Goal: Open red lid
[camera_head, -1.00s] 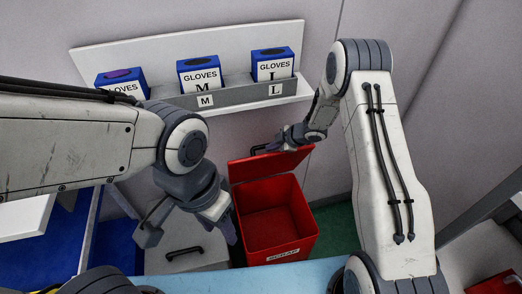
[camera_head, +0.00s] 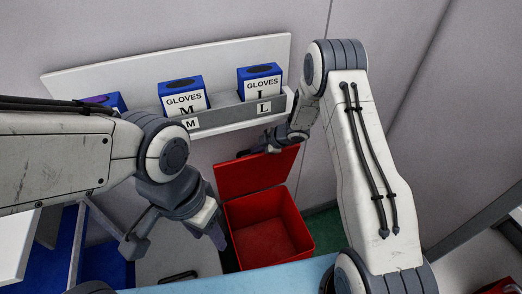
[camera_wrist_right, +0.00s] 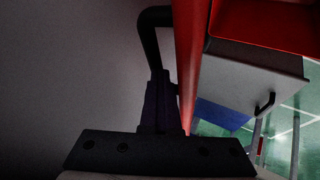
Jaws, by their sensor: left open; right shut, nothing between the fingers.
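The red lid (camera_head: 257,172) stands raised, tilted up at the back of the open red bin (camera_head: 262,208). The bin's inside shows and looks empty. My right gripper (camera_head: 256,147) is shut at the lid's upper edge, by the black handle. In the right wrist view the lid (camera_wrist_right: 186,60) shows edge-on, the black handle (camera_wrist_right: 150,45) sticks out to its left, and the shut fingers (camera_wrist_right: 157,95) are beside the lid's outer face, close to the handle. Whether they touch is unclear. My left gripper (camera_head: 212,228) is open and empty, left of the bin.
A wall shelf (camera_head: 225,117) behind the bin holds blue glove boxes (camera_head: 182,95). A grey-white lid with a black handle (camera_head: 180,277) is left of the red bin. A light blue surface (camera_head: 240,280) lies in front. A red container (camera_head: 497,286) is at the lower right.

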